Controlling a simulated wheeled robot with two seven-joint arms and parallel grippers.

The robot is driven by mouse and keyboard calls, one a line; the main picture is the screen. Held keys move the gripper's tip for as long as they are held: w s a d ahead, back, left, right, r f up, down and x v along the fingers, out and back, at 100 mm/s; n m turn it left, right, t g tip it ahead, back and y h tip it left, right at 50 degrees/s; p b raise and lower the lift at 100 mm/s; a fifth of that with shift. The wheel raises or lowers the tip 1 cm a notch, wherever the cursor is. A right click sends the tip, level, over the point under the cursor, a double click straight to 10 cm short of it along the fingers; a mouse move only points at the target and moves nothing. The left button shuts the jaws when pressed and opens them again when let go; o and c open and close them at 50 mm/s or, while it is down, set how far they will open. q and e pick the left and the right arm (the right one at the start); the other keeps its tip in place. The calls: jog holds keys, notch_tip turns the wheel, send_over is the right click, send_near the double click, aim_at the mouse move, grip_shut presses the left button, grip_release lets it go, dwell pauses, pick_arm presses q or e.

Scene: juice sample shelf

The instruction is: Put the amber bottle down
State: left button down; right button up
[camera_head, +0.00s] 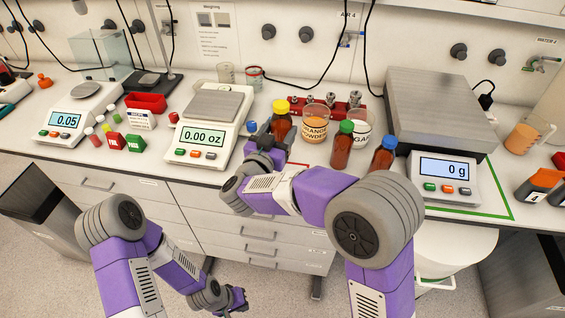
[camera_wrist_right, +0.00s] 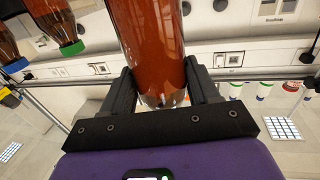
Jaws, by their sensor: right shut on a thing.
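An amber bottle with a yellow cap (camera_head: 281,124) is at my right gripper (camera_head: 268,143), over the front part of the bench between the middle scale and the orange powder jar. In the right wrist view the amber bottle (camera_wrist_right: 150,45) fills the space between the two black fingers, which are shut on it. I cannot tell whether its base touches the bench. My left gripper (camera_head: 232,301) hangs low in front of the drawers, away from the bench top; its fingers are too small to read.
Amber bottles with a green cap (camera_head: 343,147) and a blue cap (camera_head: 382,156) stand to the right. The orange powder jar (camera_head: 315,127) and sugar jar (camera_head: 361,126) are close by. A red rack (camera_head: 297,104) is behind. Scales flank this area, the middle one (camera_head: 208,137) and the large one (camera_head: 440,110).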

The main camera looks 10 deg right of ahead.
notch_tip(320, 180, down, 9)
jog(key=b, duration=0.2)
jog(key=shift+w+r+b, duration=0.1)
jog(key=shift+b, duration=0.3)
jog(key=shift+r, duration=0.1)
jog(key=shift+d, duration=0.1)
jog(key=o, duration=0.9)
jog(key=shift+f, duration=0.25)
jog(key=o, duration=0.5)
jog(key=shift+c, duration=0.2)
